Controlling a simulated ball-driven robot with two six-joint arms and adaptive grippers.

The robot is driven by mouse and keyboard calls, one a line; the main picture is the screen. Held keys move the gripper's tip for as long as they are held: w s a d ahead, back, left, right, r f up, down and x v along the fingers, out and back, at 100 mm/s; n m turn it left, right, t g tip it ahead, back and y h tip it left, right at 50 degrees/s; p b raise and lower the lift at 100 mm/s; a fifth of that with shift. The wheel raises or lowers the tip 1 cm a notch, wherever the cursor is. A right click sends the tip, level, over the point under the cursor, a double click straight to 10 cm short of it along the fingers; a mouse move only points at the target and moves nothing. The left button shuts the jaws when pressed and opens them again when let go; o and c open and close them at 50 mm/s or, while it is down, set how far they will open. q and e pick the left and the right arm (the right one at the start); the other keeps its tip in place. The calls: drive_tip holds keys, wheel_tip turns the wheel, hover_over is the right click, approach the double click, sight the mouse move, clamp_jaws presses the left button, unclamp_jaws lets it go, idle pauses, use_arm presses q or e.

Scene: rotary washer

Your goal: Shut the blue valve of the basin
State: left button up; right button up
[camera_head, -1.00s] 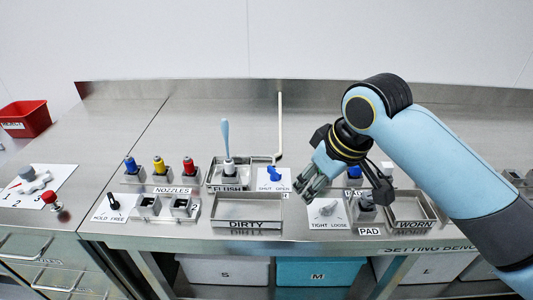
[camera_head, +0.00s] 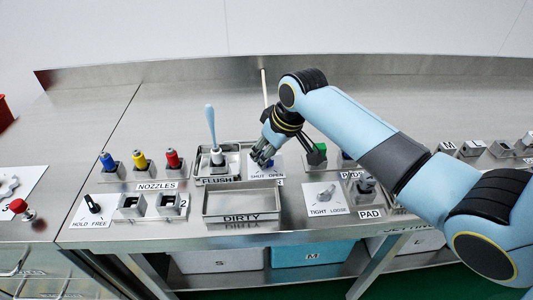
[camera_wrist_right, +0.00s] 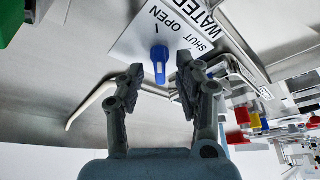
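The blue valve (camera_wrist_right: 159,60) is a small knob on a white plate marked SHUT and OPEN. In the right wrist view it lies just past my fingertips, roughly between them, and I see no contact. In the head view my fingers mostly cover it, while the plate (camera_head: 266,176) shows below them. My right gripper (camera_head: 262,158) is open and empty, pointing down at the plate. Its two dark fingers (camera_wrist_right: 160,80) stand apart in the wrist view. The steel basin (camera_head: 201,180) marked FLUSH is just left of the plate, with a blue-handled brush standing in it. My left gripper is out of view.
A thin pipe (camera_head: 264,88) rises behind the valve. A green-topped part (camera_head: 320,148) is close to the right of my gripper. The DIRTY tray (camera_head: 240,216) lies in front. Blue, yellow and red nozzles (camera_head: 141,160) stand to the left. The back bench is clear.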

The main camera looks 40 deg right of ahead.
drive_tip(key=shift+w+f, duration=0.1)
drive_tip(key=shift+f, duration=0.15)
clamp_jaws()
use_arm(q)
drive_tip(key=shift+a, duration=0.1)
